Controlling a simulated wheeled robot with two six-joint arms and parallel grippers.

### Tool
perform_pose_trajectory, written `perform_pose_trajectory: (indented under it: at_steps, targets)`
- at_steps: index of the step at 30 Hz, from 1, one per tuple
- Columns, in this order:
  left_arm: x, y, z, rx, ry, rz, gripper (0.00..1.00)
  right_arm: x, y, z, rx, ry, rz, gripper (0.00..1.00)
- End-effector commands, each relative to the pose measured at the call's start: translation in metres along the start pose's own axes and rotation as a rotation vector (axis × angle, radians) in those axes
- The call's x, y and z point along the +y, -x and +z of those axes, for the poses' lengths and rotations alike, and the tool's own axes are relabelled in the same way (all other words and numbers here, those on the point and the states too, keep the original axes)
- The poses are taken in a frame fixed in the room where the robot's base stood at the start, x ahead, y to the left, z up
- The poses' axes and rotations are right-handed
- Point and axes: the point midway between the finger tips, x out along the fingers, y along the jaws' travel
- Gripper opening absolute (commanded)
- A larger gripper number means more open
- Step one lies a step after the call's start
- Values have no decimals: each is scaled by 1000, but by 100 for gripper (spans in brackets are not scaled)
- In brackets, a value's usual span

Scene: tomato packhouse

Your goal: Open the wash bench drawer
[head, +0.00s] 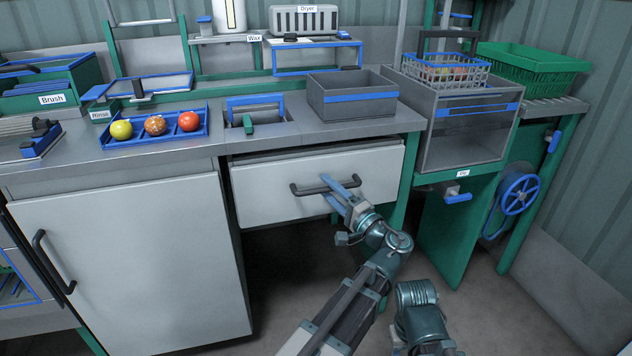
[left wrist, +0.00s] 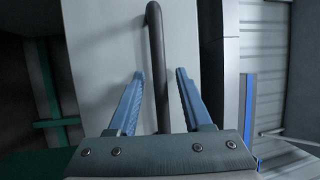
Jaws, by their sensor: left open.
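The wash bench drawer (head: 265,195) has a pale front under the worktop, with a dark bar handle (head: 310,190) across it. The drawer looks shut or nearly so; a thin dark gap runs along its top. My left gripper (head: 344,190) is open at the right part of the handle. In the left wrist view, the handle bar (left wrist: 157,60) runs between the two blue fingers of the left gripper (left wrist: 158,95), with space on both sides. Part of my right arm shows at the bottom of the head view, but its gripper is not visible.
A cupboard door (head: 130,260) with a dark handle is left of the drawer. A blue tray (head: 152,138) with three tomatoes and a grey crate (head: 350,97) stand on the worktop. A blue handwheel (head: 518,194) is at right. The floor below the drawer looks clear.

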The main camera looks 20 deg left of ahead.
Motion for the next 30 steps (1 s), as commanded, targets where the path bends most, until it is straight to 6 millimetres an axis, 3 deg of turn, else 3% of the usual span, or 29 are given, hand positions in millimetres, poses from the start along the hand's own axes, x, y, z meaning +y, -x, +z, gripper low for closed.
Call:
perform_pose_trajectory:
  at_steps: [8, 17, 30]
  targets:
    - [0, 0, -1, 1, 0, 0, 50, 0, 0, 0, 0, 0, 0, 50]
    - [0, 0, -1, 1, 0, 0, 0, 0, 0, 0, 0, 0, 0, 50]
    - [0, 0, 0, 0, 0, 1, 0, 0, 0, 0, 0, 0, 0, 50]
